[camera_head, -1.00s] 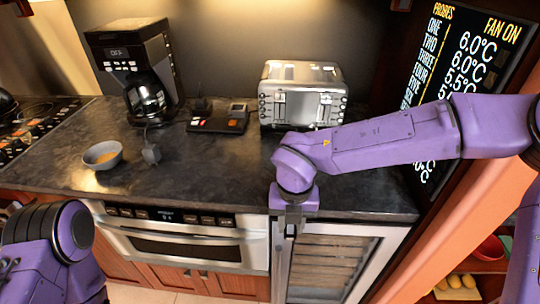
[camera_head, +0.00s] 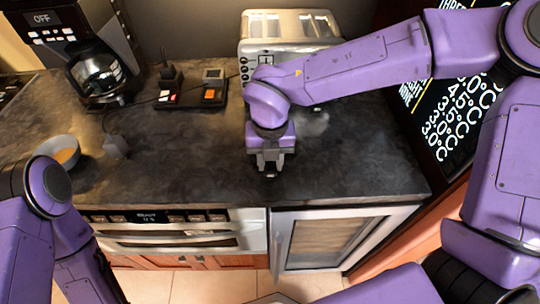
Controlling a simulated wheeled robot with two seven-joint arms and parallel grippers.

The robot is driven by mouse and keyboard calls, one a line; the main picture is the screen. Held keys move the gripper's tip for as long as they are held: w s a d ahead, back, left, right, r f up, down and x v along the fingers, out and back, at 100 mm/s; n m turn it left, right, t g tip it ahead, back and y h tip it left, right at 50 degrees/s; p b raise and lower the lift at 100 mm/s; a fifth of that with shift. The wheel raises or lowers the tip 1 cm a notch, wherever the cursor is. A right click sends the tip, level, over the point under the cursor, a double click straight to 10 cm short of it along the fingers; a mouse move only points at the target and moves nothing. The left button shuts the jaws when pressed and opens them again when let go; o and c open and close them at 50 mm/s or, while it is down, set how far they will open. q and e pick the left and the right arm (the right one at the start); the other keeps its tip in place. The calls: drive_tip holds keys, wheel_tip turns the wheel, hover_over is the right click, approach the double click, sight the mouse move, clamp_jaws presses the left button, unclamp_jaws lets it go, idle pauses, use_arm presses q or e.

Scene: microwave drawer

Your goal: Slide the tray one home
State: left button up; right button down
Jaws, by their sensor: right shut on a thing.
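My right gripper (camera_head: 269,168) points down over the dark counter, just back from its front edge. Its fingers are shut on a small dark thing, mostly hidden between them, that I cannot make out. Below the counter, right of centre, stands a steel-framed glass-door cabinet (camera_head: 300,240); wooden shelves or trays (camera_head: 322,242) show dimly behind the glass. I cannot tell which of them is tray one.
On the counter (camera_head: 200,150) stand a coffee maker (camera_head: 97,72), a bowl (camera_head: 62,150), a small dark device (camera_head: 190,94) and a toaster (camera_head: 262,40), partly behind my right arm. A readings panel (camera_head: 455,115) is on the right. The middle of the counter is clear.

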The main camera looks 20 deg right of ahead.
drive_tip(key=w, duration=0.2)
drive_tip(key=w+f, duration=0.1)
drive_tip(key=shift+w+d, duration=0.15)
drive_tip(key=shift+d, duration=0.15)
drive_tip(key=shift+w+d+p, duration=0.25)
drive_tip(key=shift+w+p, duration=0.35)
drive_tip(key=shift+w, duration=0.05)
drive_tip(key=shift+w+d+f, duration=0.1)
drive_tip(key=shift+w+f, duration=0.05)
drive_tip(key=shift+w, duration=0.35)
use_arm(q)
drive_tip(key=shift+w+r, duration=0.35)
drive_tip(key=shift+r, duration=0.3)
use_arm(e)
drive_tip(key=shift+s, duration=0.1)
use_arm(q)
drive_tip(key=shift+r+p, duration=0.25)
drive_tip(key=shift+p, duration=0.1)
drive_tip(key=shift+r, duration=0.1)
use_arm(e)
drive_tip(key=shift+w, duration=0.25)
drive_tip(key=shift+w+d+p, duration=0.3)
drive_tip(key=shift+w+p, duration=0.1)
drive_tip(key=shift+w, duration=0.4)
use_arm(q)
drive_tip(key=shift+r, duration=0.35)
use_arm(e)
drive_tip(key=shift+w, duration=0.15)
